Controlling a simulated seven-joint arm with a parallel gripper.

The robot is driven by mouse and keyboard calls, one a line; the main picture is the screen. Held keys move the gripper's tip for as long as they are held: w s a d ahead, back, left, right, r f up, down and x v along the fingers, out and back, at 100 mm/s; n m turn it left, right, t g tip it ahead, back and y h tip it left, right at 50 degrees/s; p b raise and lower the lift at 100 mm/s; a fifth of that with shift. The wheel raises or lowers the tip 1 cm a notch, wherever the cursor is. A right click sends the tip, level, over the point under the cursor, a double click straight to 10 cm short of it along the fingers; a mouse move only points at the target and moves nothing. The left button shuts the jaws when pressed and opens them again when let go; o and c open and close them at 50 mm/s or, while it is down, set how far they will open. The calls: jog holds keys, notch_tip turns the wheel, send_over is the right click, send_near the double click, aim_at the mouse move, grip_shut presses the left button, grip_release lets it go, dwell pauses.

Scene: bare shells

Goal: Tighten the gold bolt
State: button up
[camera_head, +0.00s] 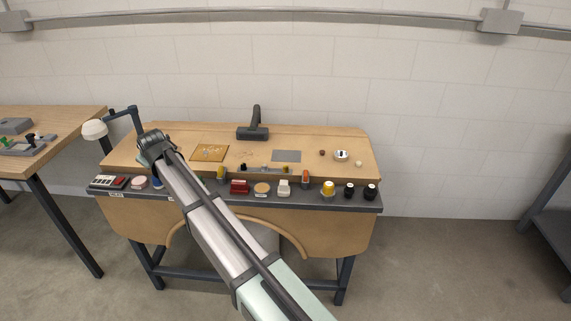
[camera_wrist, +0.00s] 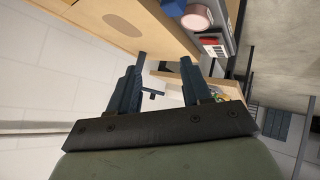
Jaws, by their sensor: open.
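I cannot make out a gold bolt for certain in either view. In the head view, a square gold-coloured plate (camera_head: 209,152) lies on the wooden bench, just right of the end of my arm, with details too small to tell. A yellow-gold knob-like thing (camera_head: 328,188) stands on the dark front ledge, right of centre. My gripper is above the bench's left part; its fingers are hard to pick out there. In the wrist view, my gripper (camera_wrist: 163,62) is open, with two dark blue fingers apart and nothing held between them.
The wooden bench (camera_head: 310,135) has a dark ledge (camera_head: 215,195) with several small coloured items. A pale lamp (camera_head: 95,130) stands close left of my gripper. A dark stand (camera_head: 253,130) is at the back. A pink round thing (camera_wrist: 197,17) shows in the wrist view.

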jog(key=w+d+h, duration=0.2)
jog(key=w+d, duration=0.4)
jog(key=d, duration=0.2)
jog(key=n+g+h, duration=0.2)
jog(key=g+h, duration=0.2)
jog(key=g, duration=0.4)
send_near(286, 166)
jog(key=f, duration=0.8)
jog(key=shift+s+a+f, duration=0.15)
jog(key=shift+s+f, duration=0.05)
jog(key=shift+f, duration=0.1)
jog(key=shift+c, duration=0.4)
grip_shut()
